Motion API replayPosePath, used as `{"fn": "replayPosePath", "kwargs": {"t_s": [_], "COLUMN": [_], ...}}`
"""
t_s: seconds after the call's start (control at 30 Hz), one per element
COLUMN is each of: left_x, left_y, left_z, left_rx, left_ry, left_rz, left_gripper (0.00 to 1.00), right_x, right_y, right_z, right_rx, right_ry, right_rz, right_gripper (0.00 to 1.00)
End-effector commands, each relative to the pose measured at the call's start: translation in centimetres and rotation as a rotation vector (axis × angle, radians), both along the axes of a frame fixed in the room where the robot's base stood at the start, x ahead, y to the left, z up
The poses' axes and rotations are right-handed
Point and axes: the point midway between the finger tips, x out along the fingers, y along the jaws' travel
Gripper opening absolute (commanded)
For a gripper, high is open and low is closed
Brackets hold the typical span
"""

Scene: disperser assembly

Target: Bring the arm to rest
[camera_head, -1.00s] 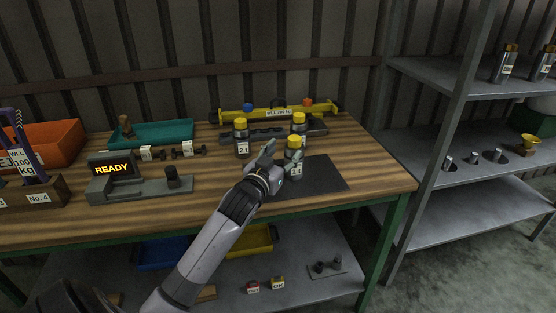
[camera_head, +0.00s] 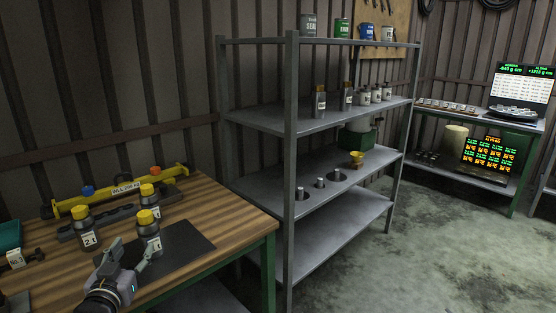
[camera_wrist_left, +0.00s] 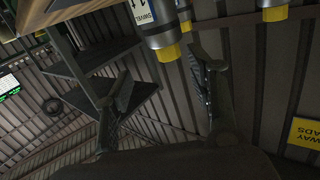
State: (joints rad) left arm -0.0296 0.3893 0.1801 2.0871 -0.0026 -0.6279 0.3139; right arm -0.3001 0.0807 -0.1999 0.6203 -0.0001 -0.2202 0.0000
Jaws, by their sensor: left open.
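My left gripper (camera_head: 131,254) is in the lower left of the head view, over the wooden bench beside the black mat (camera_head: 190,252). Its fingers are apart in the left wrist view (camera_wrist_left: 160,72) with nothing between them. A dark bottle with a yellow cap, labelled 1t (camera_head: 150,241), stands just beyond the fingers. A similar bottle labelled 2t (camera_head: 87,232) stands to its left, and a third yellow-capped bottle (camera_head: 148,202) stands behind. The wrist view is tilted and shows yellow-capped bottles (camera_wrist_left: 163,37) near the fingertips; contact cannot be told. My right gripper is not in view.
A yellow beam (camera_head: 122,190) lies at the back of the bench. A far bench carries screens (camera_head: 523,84). The floor (camera_head: 400,255) right of the rack is clear.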

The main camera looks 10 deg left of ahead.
Motion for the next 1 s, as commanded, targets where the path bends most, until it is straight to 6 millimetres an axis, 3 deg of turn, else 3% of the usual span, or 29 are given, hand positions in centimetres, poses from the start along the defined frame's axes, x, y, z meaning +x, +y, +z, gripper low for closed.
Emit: {"fn": "replayPosePath", "kwargs": {"t_s": [0.17, 0.3, 0.4, 0.6, 0.9, 1.0], "left_x": [-4.6, -11.1, -15.5, -22.4, -31.0, -29.9], "left_y": [-4.8, -9.4, -11.9, -15.4, -19.2, -19.0], "left_z": [-8.8, -15.7, -18.7, -21.9, -23.6, -26.2], "left_rx": [-0.02, -0.03, -0.037, -0.047, -0.066, -0.062], "left_ry": [0.286, 0.569, 0.73, 0.958, 1.214, 1.219], "left_rz": [-0.031, -0.078, -0.112, -0.176, -0.267, -0.262], "left_gripper": [0.52, 0.52, 0.52, 0.52, 0.52, 0.52], "right_x": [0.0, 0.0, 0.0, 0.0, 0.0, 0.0], "right_y": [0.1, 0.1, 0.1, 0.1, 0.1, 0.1], "right_z": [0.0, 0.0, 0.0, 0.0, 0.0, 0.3], "right_rx": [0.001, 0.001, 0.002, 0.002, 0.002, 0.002], "right_ry": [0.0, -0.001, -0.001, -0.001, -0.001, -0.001], "right_rz": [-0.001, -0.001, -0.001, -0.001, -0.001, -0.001], "right_gripper": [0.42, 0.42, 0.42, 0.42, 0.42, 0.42]}}
